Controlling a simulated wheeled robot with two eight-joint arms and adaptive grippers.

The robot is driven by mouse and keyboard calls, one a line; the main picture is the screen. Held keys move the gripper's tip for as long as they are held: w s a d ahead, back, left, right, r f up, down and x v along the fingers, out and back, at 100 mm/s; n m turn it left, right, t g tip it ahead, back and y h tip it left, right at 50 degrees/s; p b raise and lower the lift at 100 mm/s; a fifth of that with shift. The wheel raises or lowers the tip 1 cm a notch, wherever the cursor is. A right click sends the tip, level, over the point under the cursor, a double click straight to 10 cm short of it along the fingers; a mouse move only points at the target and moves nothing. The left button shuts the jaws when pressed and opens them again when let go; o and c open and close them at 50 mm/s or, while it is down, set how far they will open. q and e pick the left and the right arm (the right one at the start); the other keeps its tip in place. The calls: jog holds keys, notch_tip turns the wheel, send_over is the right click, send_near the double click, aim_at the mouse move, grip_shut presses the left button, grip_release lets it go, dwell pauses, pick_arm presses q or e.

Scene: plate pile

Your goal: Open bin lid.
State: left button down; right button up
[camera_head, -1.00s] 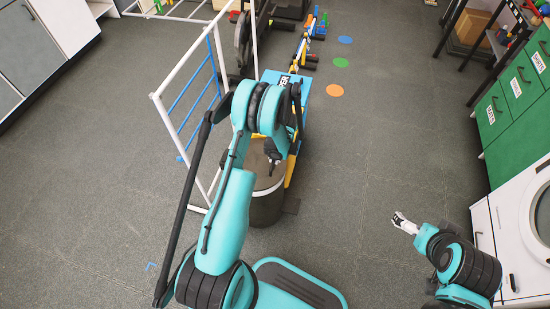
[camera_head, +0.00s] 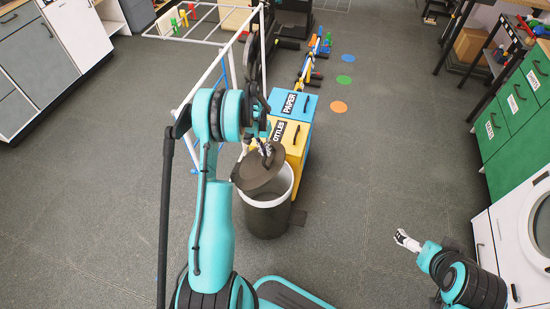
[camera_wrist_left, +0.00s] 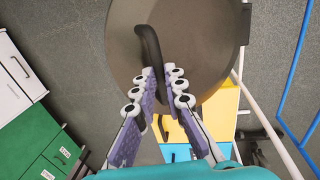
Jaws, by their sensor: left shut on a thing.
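The bin (camera_head: 266,218) is a dark round can with a white inner rim, standing on the floor at the centre of the head view. Its dark round lid (camera_head: 260,178) is raised and tilted over the back left of the opening, and part of the opening shows. My left gripper (camera_head: 257,150) is at the lid's top. In the left wrist view, its fingers (camera_wrist_left: 160,76) are closed around the curved black handle (camera_wrist_left: 150,45) of the lid (camera_wrist_left: 205,40). My right gripper (camera_head: 403,239) is far to the right, away from the bin; its jaw opening is too small to judge.
Yellow (camera_head: 296,140) and blue (camera_head: 297,105) boxes stand right behind the bin. A white rack (camera_head: 203,88) stands behind left. Green drawers (camera_head: 515,125) and a white washing machine (camera_head: 515,230) line the right side. The floor between is clear.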

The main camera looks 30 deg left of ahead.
pick_arm(q)
jog(key=s+a+r, duration=0.1)
jog(key=a+r, duration=0.1)
jog(key=a, duration=0.3)
jog(key=s+a+r+p, duration=0.1)
jog(key=a+r, duration=0.1)
jog(key=a, duration=0.4)
jog(key=shift+s+r, duration=0.15)
jog(key=shift+s, duration=0.2)
dwell(0.3)
